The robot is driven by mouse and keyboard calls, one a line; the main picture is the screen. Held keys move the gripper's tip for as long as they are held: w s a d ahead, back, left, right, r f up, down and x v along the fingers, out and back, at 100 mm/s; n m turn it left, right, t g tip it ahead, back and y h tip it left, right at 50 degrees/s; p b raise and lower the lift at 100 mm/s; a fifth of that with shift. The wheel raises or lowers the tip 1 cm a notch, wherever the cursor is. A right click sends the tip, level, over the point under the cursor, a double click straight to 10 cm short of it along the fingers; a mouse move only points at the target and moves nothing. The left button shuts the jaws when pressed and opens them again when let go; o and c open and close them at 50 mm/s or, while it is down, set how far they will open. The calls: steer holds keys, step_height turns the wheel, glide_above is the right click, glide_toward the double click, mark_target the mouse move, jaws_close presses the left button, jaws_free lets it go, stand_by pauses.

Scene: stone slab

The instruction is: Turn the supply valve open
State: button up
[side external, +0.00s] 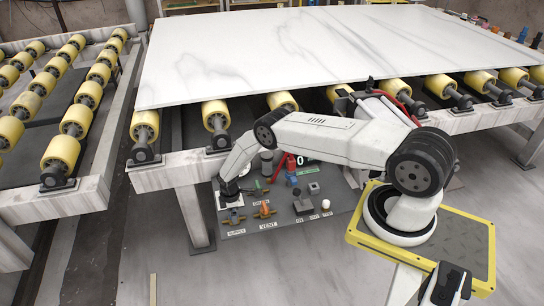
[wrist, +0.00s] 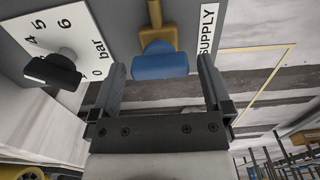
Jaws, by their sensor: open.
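The supply valve has a blue handle (wrist: 160,62) on a brass-coloured body (wrist: 162,22), beside a white SUPPLY label (wrist: 207,30) in the wrist view. My gripper (wrist: 161,66) is open, with one finger on each side of the blue handle and a gap to both. I cannot tell whether the fingertips reach down to the handle's depth. In the side view my gripper (side external: 229,191) points down at the panel's left end, close above the supply valve (side external: 234,216), which is small there.
A black knob (wrist: 52,70) on a white bar-scale plate is close to my left finger in the wrist view. An orange-handled vent valve (side external: 264,210) stands right of the supply valve. The stone slab (side external: 300,55) lies on rollers behind.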

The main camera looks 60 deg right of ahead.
steer(key=shift+f, duration=0.1)
steer(key=c, duration=1.1)
steer(key=shift+m, duration=0.4)
steer(key=m, duration=0.3)
steer(key=shift+m, duration=0.3)
steer(key=m, duration=1.3)
steer(key=shift+m, duration=0.3)
